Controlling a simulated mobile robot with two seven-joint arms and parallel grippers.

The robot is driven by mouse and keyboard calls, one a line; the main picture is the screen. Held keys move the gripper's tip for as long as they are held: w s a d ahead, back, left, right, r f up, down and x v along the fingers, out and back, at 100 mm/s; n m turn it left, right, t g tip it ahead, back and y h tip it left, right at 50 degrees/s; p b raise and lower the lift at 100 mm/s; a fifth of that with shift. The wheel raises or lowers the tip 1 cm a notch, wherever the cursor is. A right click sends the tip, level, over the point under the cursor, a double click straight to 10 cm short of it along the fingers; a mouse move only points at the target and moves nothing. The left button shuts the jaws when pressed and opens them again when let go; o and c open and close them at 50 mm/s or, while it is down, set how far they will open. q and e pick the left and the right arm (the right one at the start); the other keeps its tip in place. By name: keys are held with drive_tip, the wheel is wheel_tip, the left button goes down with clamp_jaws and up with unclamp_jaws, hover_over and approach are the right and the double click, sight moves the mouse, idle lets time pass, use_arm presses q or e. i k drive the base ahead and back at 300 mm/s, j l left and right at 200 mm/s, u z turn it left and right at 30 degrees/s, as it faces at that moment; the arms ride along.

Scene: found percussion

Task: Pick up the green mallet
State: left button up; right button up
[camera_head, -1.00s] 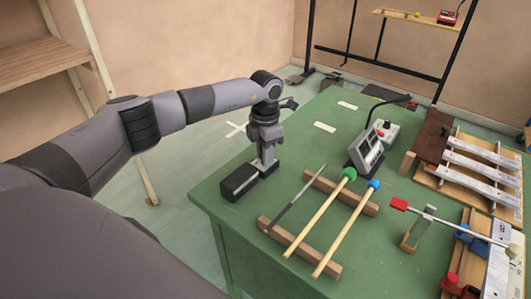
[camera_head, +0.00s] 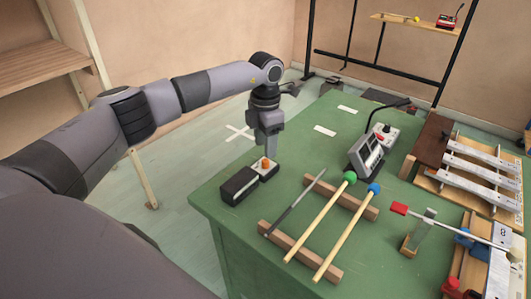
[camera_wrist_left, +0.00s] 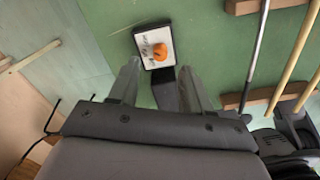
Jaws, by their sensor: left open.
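The green mallet (camera_head: 349,178) has a green ball head and a pale wooden handle. It lies across two brown wooden rails on the green table, between a thin grey rod and a blue-headed mallet. Its head is towards the back right. My left gripper (camera_head: 269,156) is open and points down by a small black box with an orange knob, left of the mallet and apart from it. In the left wrist view, the open fingers (camera_wrist_left: 160,82) have nothing gripped between them. Pale handles show there at the right, heads out of view. My right gripper is not in view.
The black box's orange knob (camera_head: 265,163) is just below my left gripper. The blue-headed mallet (camera_head: 374,187) and grey rod (camera_head: 295,203) flank the green one. A grey device (camera_head: 367,155) stands behind the mallet heads. Metal bars (camera_head: 481,167) and a red-tipped striker (camera_head: 399,205) are at right.

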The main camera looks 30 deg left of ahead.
sight(350, 178)
drive_tip(key=k, duration=1)
